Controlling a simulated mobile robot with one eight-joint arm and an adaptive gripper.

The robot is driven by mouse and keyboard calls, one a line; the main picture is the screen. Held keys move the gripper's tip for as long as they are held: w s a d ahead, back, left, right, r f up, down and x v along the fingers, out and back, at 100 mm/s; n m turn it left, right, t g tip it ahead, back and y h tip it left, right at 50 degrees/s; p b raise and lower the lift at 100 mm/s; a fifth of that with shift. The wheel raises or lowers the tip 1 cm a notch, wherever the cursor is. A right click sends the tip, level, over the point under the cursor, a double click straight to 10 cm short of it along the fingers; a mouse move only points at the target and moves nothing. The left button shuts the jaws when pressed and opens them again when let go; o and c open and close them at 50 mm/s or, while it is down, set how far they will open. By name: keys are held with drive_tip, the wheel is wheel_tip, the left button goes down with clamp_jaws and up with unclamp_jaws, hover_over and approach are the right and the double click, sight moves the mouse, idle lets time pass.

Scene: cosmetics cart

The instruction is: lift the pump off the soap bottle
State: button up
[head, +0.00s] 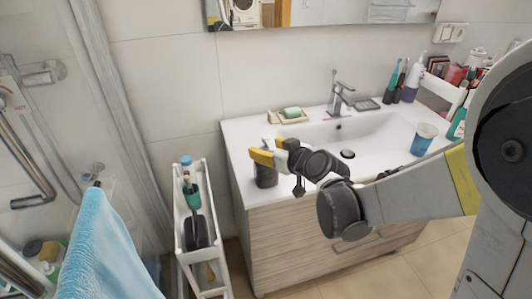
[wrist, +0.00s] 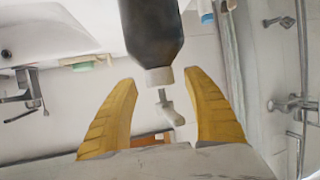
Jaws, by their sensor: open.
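The soap bottle (head: 265,176) is dark and stands at the left front corner of the white sink counter in the head view. In the wrist view the soap bottle (wrist: 152,32) appears upside down, with its white pump (wrist: 167,106) pointing down the picture. My gripper (head: 262,150) is at the top of the bottle, its yellow fingers covering the pump in the head view. In the wrist view my gripper (wrist: 159,78) is open, one finger on each side of the pump, with visible gaps between the fingers and it.
A soap dish (head: 290,115) with green soap, a faucet (head: 340,96) and a blue cup (head: 423,139) are on the counter (head: 240,135). A narrow white cart (head: 178,215) holding bottles stands left of the cabinet. A blue towel (head: 105,245) hangs at the lower left.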

drive_tip(key=shift+w+a+f, duration=0.15)
drive_tip(key=shift+w+a, duration=0.1)
drive_tip(key=shift+w, duration=0.15)
drive_tip(key=c, duration=1.2)
